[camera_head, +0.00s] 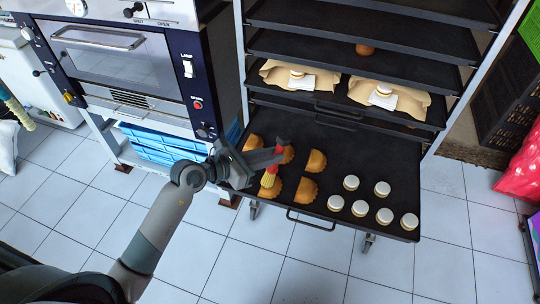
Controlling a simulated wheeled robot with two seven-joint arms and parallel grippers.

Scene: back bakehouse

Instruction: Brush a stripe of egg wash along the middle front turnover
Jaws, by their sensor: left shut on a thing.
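My left gripper (272,158) reaches over the left part of a pulled-out black tray (345,160). It is shut on a pastry brush with a red handle and yellow bristles (268,180). The bristles point down at the middle front turnover (272,190), which they partly cover; I cannot tell whether they touch it. The right front turnover (306,190) lies beside it. Behind are more golden turnovers, one at the back left (253,142) and one at the back right (316,160). My gripper hides the left front area. No egg wash stripe can be made out. My right gripper is not in view.
Several round white-topped pieces (361,208) stand on the tray's right part. Upper rack shelves hold cloths (390,97) with small items. An oven (115,55) stands at the left, a black crate (508,95) and red sack (520,172) at the right. Tiled floor in front is clear.

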